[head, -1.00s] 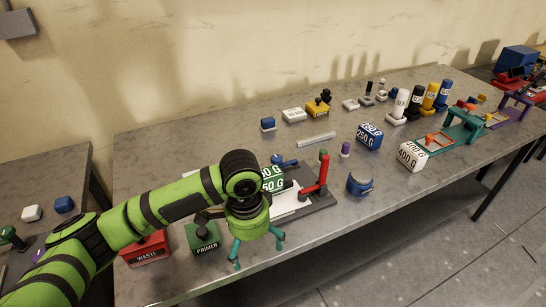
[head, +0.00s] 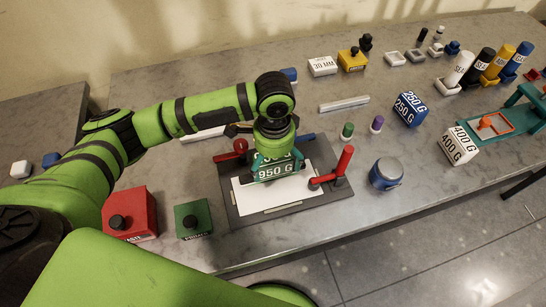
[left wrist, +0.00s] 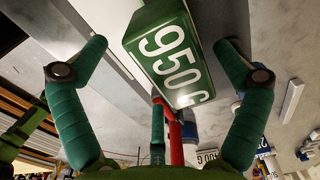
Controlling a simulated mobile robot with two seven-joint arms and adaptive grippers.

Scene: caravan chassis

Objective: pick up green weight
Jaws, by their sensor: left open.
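The green weight, marked 950 G in white (head: 276,171), stands on the white sheet of a dark board on the table. My left gripper (head: 279,157) points down over it, with its teal fingers spread on either side. In the left wrist view the green weight (left wrist: 168,52) lies between the two open fingers (left wrist: 160,48), with a visible gap on each side. The gripper hides the top of the weight in the head view. My right gripper is not in view.
Red clamp handles (head: 345,160) rise from the dark board (head: 240,213) close to the weight. A red waste box (head: 138,215) and a green primer box (head: 193,219) stand left. A blue round container (head: 387,174), a blue weight (head: 410,108) and a white weight (head: 459,145) stand right.

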